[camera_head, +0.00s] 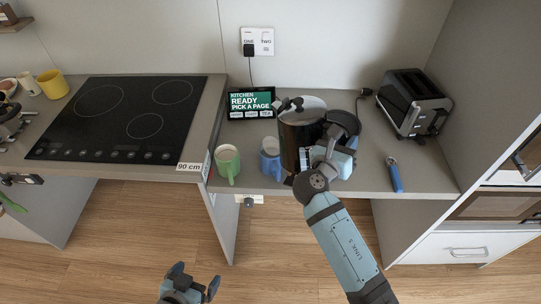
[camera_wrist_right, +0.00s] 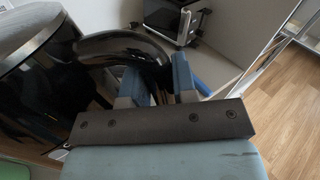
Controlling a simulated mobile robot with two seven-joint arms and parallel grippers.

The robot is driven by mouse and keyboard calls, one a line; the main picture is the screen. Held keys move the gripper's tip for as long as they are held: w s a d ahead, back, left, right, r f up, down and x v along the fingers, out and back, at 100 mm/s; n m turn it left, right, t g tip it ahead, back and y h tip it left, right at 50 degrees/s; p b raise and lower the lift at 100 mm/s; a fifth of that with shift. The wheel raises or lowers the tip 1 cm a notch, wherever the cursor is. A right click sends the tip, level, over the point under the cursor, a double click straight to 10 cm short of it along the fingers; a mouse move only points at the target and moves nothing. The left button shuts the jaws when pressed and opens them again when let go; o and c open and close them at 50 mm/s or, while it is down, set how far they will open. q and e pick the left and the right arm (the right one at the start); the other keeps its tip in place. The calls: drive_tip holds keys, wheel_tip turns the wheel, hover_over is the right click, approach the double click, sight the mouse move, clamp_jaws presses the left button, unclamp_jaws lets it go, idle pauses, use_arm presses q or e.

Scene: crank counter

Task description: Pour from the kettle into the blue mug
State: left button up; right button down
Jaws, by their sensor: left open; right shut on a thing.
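The kettle (camera_head: 290,139) is dark and glossy with a steel-coloured top, at the back of the counter to the right of the blue mug (camera_head: 270,158). My right gripper (camera_head: 344,145) is shut on the kettle's black curved handle, on the kettle's right side. In the right wrist view the handle (camera_wrist_right: 118,46) passes between the blue fingers (camera_wrist_right: 157,88). Whether the kettle's base touches the counter is hidden by my arm. The blue mug stands upright just left of the kettle. My left gripper (camera_head: 190,282) is open and empty, low in front of the counter over the floor.
A green mug (camera_head: 228,162) stands left of the blue mug. A small screen (camera_head: 251,104) stands behind them. A toaster (camera_head: 413,102) and a blue-handled tool (camera_head: 394,175) are to the right. A black cooktop (camera_head: 125,118) fills the left counter.

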sight(348, 134)
drive_tip(key=shift+r, duration=0.4)
drive_tip(key=shift+r+p, duration=0.15)
drive_tip(key=shift+p, duration=0.15)
wheel_tip(348, 134, up, 3)
drive_tip(key=p, duration=0.3)
drive_tip(key=shift+p, duration=0.4)
use_arm(q)
drive_tip(key=r, duration=0.5)
drive_tip(key=shift+w+r, duration=0.1)
drive_tip(key=shift+w, duration=0.1)
use_arm(e)
drive_tip(key=shift+f, duration=0.25)
